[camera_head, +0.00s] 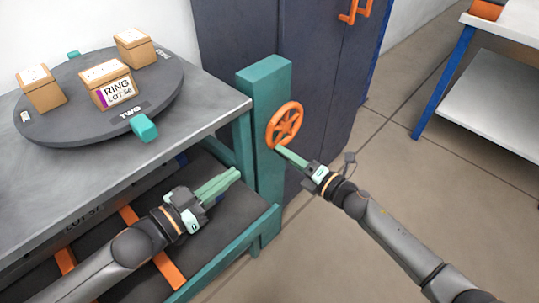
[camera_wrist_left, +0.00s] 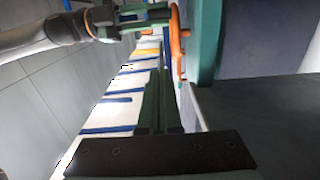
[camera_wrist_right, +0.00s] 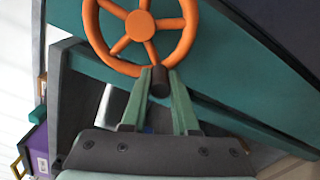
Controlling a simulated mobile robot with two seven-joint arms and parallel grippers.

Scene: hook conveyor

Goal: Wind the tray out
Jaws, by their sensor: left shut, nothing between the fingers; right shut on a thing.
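An orange spoked handwheel (camera_head: 285,125) is mounted on the face of a teal post (camera_head: 265,90). My right gripper (camera_head: 277,149) is at its lower rim; in the right wrist view its green fingers are shut on the wheel's dark crank knob (camera_wrist_right: 160,82). The wheel also shows edge-on in the left wrist view (camera_wrist_left: 176,45). My left gripper (camera_head: 237,176) is shut and empty, above a dark flat bed (camera_head: 225,225) in a teal frame below the tabletop. I take this bed to be the tray; my left arm hides part of it.
A round dark turntable (camera_head: 60,125) with several cardboard boxes and teal handles is on the grey table (camera_head: 215,105). A dark cabinet (camera_head: 330,60) with orange handles is behind the post. Another table (camera_head: 500,95) is at the upper right. Floor is open on the right.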

